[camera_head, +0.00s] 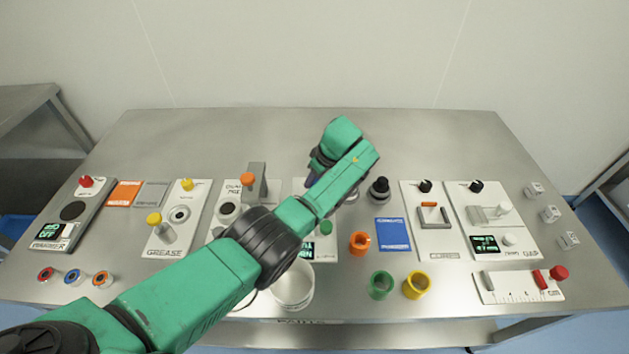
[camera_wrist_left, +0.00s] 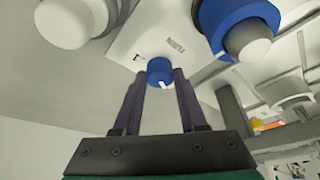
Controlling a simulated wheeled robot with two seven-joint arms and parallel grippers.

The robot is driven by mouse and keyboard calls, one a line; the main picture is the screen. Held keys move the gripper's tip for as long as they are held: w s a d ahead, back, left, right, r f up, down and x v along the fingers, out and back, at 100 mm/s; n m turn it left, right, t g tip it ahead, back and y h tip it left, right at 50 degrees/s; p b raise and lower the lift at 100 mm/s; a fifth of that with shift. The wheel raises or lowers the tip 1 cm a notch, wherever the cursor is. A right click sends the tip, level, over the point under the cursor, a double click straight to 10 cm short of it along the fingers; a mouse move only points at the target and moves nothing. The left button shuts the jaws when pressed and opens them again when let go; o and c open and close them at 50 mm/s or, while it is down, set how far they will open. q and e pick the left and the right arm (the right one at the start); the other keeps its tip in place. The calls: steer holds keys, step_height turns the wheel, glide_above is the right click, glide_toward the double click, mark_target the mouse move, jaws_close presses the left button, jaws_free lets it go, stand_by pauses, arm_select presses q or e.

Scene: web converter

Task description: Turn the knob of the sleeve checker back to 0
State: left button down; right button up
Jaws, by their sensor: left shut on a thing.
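My left gripper (camera_head: 312,180) reaches over the middle of the table. In the left wrist view its two dark fingers (camera_wrist_left: 160,82) are closed on the sides of a small blue knob (camera_wrist_left: 160,69) with a white mark. The knob sits on a white panel (camera_wrist_left: 135,38) with small dark lettering that I cannot read. In the head view the panel under my gripper (camera_head: 325,254) is mostly covered by my arm, and the knob is hidden. A green-lit display (camera_head: 308,250) shows at its lower part. I cannot read the knob's setting. My right gripper is not in view.
In the wrist view a blue ring with a grey centre (camera_wrist_left: 235,22) and a white cylinder (camera_wrist_left: 70,22) stand close to the fingers. In the head view, orange (camera_head: 360,243), green (camera_head: 381,285) and yellow (camera_head: 416,285) sleeves stand right of the arm. The table's back is clear.

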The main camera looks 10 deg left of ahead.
arm_select(q)
steer(key=shift+r, duration=0.1)
steer(key=shift+c, duration=2.3)
jaws_free()
steer(key=shift+d+r, duration=0.1)
steer(key=shift+r, duration=0.15)
steer(key=v, duration=1.4)
steer(key=shift+b, duration=0.4)
